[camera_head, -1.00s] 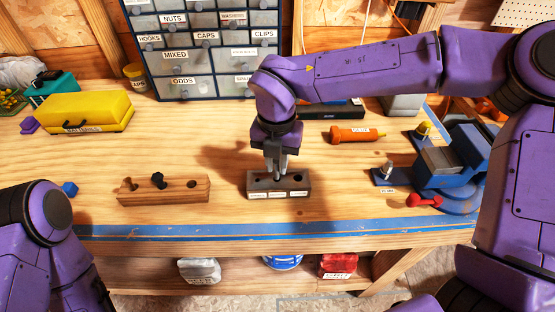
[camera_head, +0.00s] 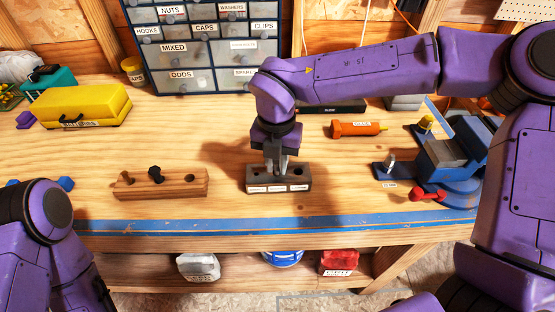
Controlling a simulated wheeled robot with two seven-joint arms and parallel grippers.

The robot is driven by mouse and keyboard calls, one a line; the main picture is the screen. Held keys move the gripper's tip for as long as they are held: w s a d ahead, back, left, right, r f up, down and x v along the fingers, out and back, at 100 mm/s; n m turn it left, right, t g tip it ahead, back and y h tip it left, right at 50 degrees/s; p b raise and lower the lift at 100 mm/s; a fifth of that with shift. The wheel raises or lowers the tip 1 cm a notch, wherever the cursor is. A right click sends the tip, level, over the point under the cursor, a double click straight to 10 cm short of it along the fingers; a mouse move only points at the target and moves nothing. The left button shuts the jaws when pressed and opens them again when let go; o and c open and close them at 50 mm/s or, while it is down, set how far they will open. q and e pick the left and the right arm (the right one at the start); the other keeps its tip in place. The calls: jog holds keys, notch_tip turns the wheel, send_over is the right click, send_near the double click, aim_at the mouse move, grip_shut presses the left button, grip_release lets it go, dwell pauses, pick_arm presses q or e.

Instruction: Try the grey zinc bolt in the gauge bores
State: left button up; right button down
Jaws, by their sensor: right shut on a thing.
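The gauge block (camera_head: 278,187), a dark brown bar with small white labels on its front, lies on the bench in the middle. Dark bores show near its left and right ends. My right gripper (camera_head: 277,168) points down over the block's middle, its fingers shut on the grey zinc bolt. The bolt is mostly hidden between the fingers, so I cannot tell how far its tip is in the middle bore. My left arm shows at the lower left, but its gripper is out of view.
A blue vise (camera_head: 452,165), red-handled tool (camera_head: 428,195) and orange tube (camera_head: 355,129) are to the right. A yellow case (camera_head: 80,105) and drawer cabinet (camera_head: 205,60) stand behind.

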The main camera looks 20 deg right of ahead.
jog(key=shift+f, duration=0.35)
jog(key=c, duration=1)
grip_release()
jog(key=shift+o, duration=0.2)
notch_tip(320, 180, up, 10)
jog(key=shift+r+b, duration=0.25)
jog(key=shift+b, duration=0.7)
